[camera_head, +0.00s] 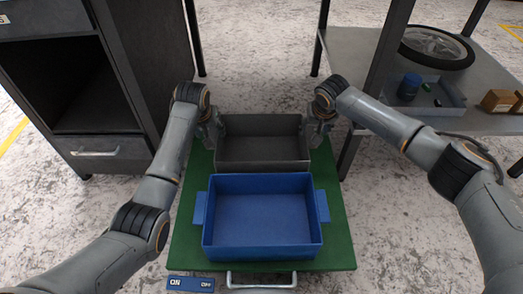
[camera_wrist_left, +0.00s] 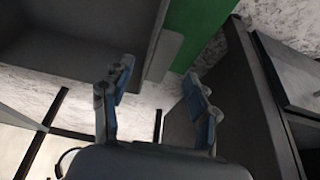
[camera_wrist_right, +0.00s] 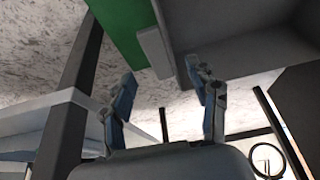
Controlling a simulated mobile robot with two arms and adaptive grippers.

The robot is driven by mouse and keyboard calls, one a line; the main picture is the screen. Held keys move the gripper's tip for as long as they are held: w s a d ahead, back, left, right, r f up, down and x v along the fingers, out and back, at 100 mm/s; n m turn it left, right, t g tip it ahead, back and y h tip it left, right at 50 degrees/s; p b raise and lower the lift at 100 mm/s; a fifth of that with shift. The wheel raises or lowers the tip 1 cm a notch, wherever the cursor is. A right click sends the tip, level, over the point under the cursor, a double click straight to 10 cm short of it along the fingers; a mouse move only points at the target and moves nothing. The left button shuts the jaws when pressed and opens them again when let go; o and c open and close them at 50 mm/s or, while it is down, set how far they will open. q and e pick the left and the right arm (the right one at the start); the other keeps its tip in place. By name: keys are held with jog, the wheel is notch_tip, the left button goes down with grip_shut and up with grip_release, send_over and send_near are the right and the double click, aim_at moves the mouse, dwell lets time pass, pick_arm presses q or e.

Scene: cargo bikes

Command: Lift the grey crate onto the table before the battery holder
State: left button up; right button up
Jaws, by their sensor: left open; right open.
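The grey crate (camera_head: 262,167) is empty and sits on the far part of a green platform (camera_head: 188,235), behind a blue crate. My left gripper (camera_head: 212,132) is open at its left side, and my right gripper (camera_head: 322,128) is open at its right side. In the left wrist view the crate (camera_wrist_left: 80,65) is at upper left, with its side handle (camera_wrist_left: 164,56) near the open fingers. In the right wrist view the crate (camera_wrist_right: 245,55) is at upper right, its handle (camera_wrist_right: 152,52) near the fingers. I cannot tell whether the fingers touch the handles.
The empty blue crate (camera_head: 262,256) stands on the platform's near part. A grey table (camera_head: 350,48) at right holds a wheel (camera_head: 437,48), a tray with a blue jar (camera_head: 409,86) and a cardboard box (camera_head: 498,101). A dark cabinet (camera_head: 95,155) stands at left. I cannot identify the battery holder.

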aim_at(212, 137)
pick_arm(q)
jog(key=x, duration=0.7)
jog(key=shift+w+f, duration=0.1)
jog(key=shift+f, duration=0.05)
pick_arm(e)
jog(key=x, duration=0.7)
jog(key=shift+w+f, duration=0.15)
pick_arm(q)
grip_shut()
pick_arm(e)
grip_shut()
pick_arm(q)
jog(key=shift+w+r, duration=0.1)
jog(key=shift+r, duration=0.15)
pick_arm(e)
jog(key=shift+r, duration=0.25)
